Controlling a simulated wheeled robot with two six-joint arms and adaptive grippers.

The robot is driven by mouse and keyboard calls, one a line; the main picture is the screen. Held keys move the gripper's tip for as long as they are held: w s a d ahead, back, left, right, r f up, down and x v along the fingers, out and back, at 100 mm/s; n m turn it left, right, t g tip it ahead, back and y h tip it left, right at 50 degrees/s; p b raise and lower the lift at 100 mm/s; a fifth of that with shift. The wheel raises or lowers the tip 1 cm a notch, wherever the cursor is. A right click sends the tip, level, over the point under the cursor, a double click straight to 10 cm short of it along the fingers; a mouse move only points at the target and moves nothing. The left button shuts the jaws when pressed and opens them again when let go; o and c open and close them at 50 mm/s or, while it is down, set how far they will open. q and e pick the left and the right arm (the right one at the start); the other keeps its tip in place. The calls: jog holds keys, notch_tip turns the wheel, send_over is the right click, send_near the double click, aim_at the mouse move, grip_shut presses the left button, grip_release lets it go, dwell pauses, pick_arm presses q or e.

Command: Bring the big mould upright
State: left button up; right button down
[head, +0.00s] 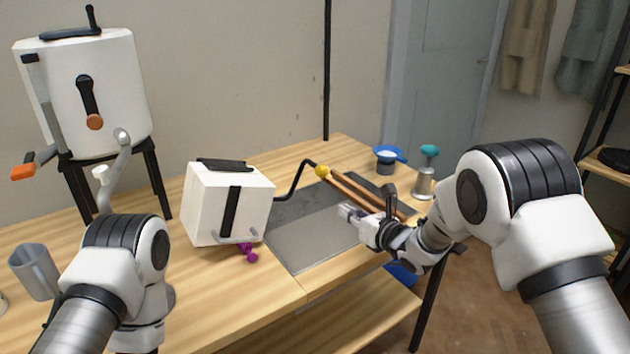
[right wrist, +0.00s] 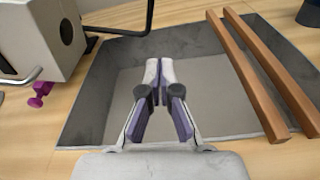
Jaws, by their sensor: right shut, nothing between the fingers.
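The big mould seems to be the white box-shaped block (head: 218,215) with black straps, standing on the table left of a sunken grey basin. I cannot tell how far it is tilted. A bent black rod (head: 292,186) runs from its right side to a yellow ball (head: 322,171). A purple knob (head: 250,252) shows low at its front. In the right wrist view the mould (right wrist: 32,42) is at the upper left. My right gripper (head: 346,212) is shut and empty over the basin, apart from the mould; its fingers (right wrist: 160,68) meet in the wrist view. My left gripper is hidden.
Two wooden bars (right wrist: 255,75) lie across the right of the basin (head: 300,250). A white tank (head: 110,95) on a black stand and a grey jug (head: 35,272) are at left.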

jog(key=w+a+r+p, duration=0.2)
jog(key=w+a, duration=0.3)
jog(key=w, duration=0.2)
jog(key=shift+w+r, duration=0.4)
dwell(0.5)
jog(key=shift+r, duration=0.15)
